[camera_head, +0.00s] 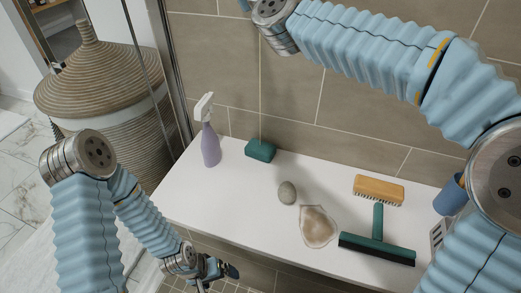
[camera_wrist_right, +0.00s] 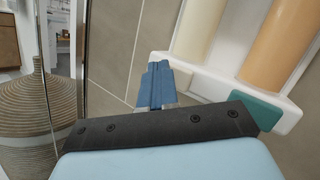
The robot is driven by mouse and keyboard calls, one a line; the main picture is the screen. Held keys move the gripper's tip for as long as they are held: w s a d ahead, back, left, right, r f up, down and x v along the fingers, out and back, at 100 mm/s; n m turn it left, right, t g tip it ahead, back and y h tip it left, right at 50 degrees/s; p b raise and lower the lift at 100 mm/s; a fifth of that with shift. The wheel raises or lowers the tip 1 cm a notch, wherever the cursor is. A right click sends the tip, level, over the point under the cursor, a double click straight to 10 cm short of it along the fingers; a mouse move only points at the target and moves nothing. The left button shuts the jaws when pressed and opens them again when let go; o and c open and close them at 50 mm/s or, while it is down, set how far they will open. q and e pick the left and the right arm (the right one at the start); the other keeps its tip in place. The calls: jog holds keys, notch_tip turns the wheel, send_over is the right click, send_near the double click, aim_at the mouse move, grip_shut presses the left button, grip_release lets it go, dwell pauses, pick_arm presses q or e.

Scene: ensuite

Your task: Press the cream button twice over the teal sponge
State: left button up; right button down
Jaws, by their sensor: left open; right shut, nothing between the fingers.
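The teal sponge (camera_head: 261,150) lies on the white ledge near the tiled wall. A thin pale vertical line runs down to its top; it looks like a strand of liquid. In the right wrist view a wall dispenser has a cream cylinder (camera_wrist_right: 199,30), a peach cylinder (camera_wrist_right: 275,42) and a teal button (camera_wrist_right: 255,108). A pale button-like block (camera_wrist_right: 208,86) sits under the cream cylinder. My right gripper (camera_wrist_right: 157,82) is shut and empty beside that block; contact cannot be told. My left gripper (camera_head: 218,270) is open and empty, low in front of the ledge.
On the ledge are a purple spray bottle (camera_head: 210,145), a grey stone (camera_head: 287,193), a tan puddle-like patch (camera_head: 319,228), a wooden brush (camera_head: 378,189), a teal squeegee (camera_head: 377,248) and a blue cup (camera_head: 449,198). A woven basket (camera_head: 95,85) stands behind glass at left.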

dwell(0.5)
jog(key=shift+w+d, duration=0.25)
jog(key=shift+w, duration=0.15)
jog(key=shift+b, duration=0.3)
jog(key=shift+s+f, duration=0.1)
jog(key=shift+s, duration=0.1)
jog(key=s+a+b, duration=0.1)
jog(key=s+a, duration=0.1)
jog(key=s, duration=0.3)
jog(key=shift+s+a, duration=0.25)
jog(key=shift+s, duration=0.1)
